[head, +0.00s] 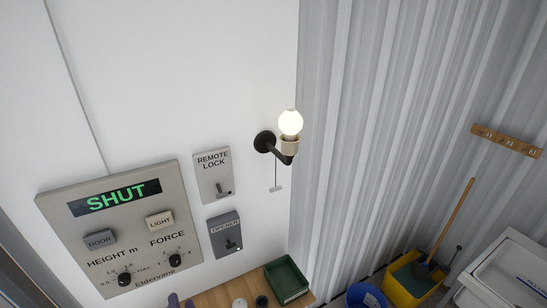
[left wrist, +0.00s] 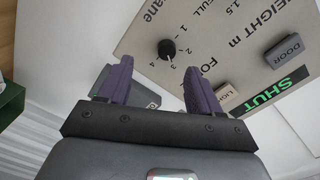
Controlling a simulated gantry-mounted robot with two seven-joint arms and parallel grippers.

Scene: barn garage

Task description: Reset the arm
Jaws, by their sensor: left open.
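My left gripper (left wrist: 158,92) is open and empty in the left wrist view, its two purple fingers apart. Only its purple fingertips (head: 181,302) show at the bottom edge of the head view, below the control panel (head: 140,228). The panel also shows in the left wrist view (left wrist: 220,45), beyond the fingers; I cannot tell how far away it is. Its display (head: 115,197) reads SHUT in green. The DOOR button (head: 100,239), LIGHT button (head: 160,220) and two black knobs sit on it. My right gripper is not in view.
The remote lock switch (head: 213,175) and the opener switch (head: 225,234) are right of the panel. A lit wall lamp (head: 290,123) sticks out with a pull cord. A green crate (head: 286,279) stands on a wooden surface (head: 215,297). A yellow bucket (head: 410,283) and sink are at right.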

